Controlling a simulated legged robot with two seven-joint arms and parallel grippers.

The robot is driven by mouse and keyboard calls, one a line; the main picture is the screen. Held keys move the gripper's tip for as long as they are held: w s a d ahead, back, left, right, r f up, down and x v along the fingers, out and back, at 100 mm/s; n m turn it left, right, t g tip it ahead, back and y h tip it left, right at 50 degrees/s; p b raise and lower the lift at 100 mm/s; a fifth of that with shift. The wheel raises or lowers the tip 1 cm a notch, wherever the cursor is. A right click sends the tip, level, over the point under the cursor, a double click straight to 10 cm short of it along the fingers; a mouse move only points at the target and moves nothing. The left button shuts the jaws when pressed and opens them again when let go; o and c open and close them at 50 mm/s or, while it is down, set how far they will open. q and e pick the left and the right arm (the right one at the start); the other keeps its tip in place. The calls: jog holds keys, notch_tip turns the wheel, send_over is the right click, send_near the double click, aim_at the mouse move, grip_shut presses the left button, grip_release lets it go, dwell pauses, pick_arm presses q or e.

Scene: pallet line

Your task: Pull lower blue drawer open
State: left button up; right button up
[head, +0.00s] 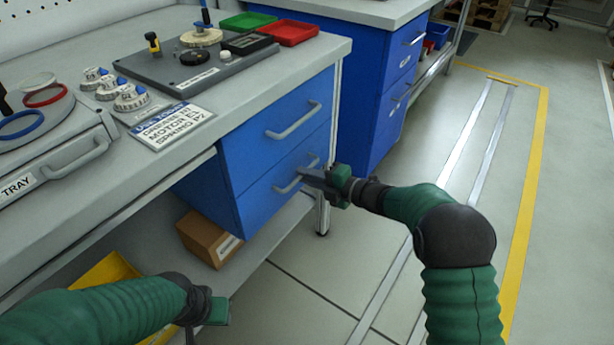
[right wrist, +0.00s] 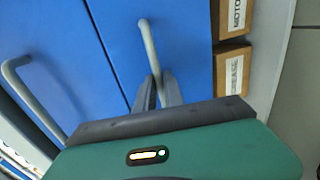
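The blue drawer unit sits under the bench, with an upper drawer (head: 255,135) and a lower blue drawer (head: 265,205), each with a grey bar handle. Both fronts look flush. My right gripper (head: 312,177) is at the lower drawer's handle (head: 290,184). In the right wrist view its two fingers (right wrist: 158,88) stand close on either side of the lower handle (right wrist: 148,42) and look shut on it. The upper handle (right wrist: 22,85) is free at the left there. My left gripper (head: 217,311) is low at the bottom left; its fingers are not clear.
A cardboard box (head: 207,239) and a yellow bin (head: 108,275) stand on the shelf below. The bench top (head: 255,88) holds a grey tray, a fixture board and small parts. Another blue cabinet (head: 372,105) stands behind. The floor right of the drawers is clear.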

grip_shut()
jog(key=shift+f, duration=0.2)
dwell(0.8)
jog(key=shift+s+d, duration=0.1)
